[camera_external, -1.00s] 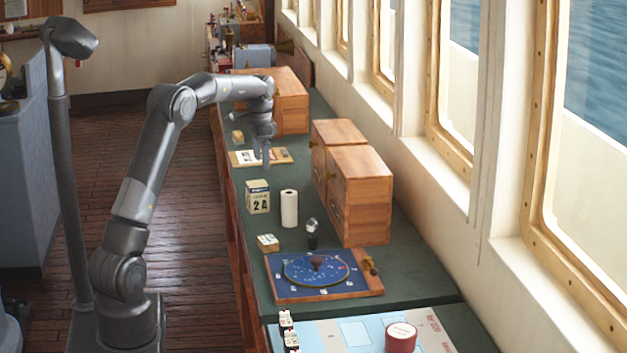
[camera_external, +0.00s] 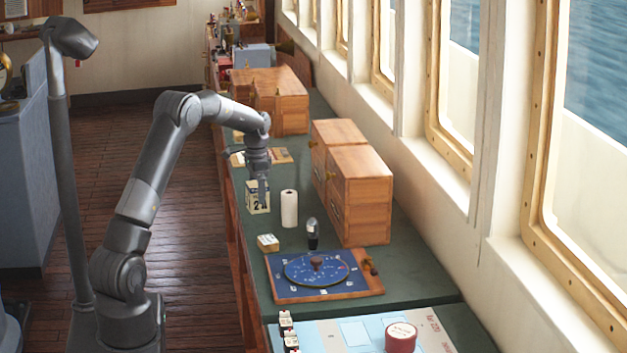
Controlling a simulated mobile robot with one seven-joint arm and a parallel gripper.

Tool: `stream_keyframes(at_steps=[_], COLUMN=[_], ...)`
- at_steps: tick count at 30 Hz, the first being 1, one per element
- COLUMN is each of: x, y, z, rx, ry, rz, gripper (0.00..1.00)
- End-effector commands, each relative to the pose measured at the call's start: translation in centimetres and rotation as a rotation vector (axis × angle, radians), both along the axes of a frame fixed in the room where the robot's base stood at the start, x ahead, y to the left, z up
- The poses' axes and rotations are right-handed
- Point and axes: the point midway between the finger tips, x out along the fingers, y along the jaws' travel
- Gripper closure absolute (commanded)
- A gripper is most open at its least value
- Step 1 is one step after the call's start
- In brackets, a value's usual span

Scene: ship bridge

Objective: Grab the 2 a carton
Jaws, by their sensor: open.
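The carton (camera_external: 251,204) is a small cream box with a dark top band and large black characters that look like "24" or "2 a". It stands upright on the green counter at its left side. My gripper (camera_external: 261,192) points down at the carton, with its fingers overlapping the carton's upper part in this view. The fingers are open. They hide part of the carton's top and its right-hand character. I cannot tell whether they touch it.
A white roll (camera_external: 289,209) stands close to the carton's right. Wooden drawer boxes (camera_external: 362,200) stand farther right. A small box (camera_external: 268,243), a dark-based object (camera_external: 313,236) and a blue dial board (camera_external: 290,289) lie nearer the camera. The counter (camera_external: 411,277) has bare room at right.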

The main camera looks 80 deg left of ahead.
Motion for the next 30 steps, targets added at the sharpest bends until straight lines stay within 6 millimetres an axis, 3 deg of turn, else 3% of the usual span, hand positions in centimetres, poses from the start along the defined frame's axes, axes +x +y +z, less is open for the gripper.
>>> stream_keyframes(at_steps=[9,30], x=[0.01,0.04], y=[-0.01,0.01], z=[-0.54,-0.45], rx=[0.000,0.001], ry=[0.000,-0.001], rz=[0.000,0.000], gripper=[0.22,0.78])
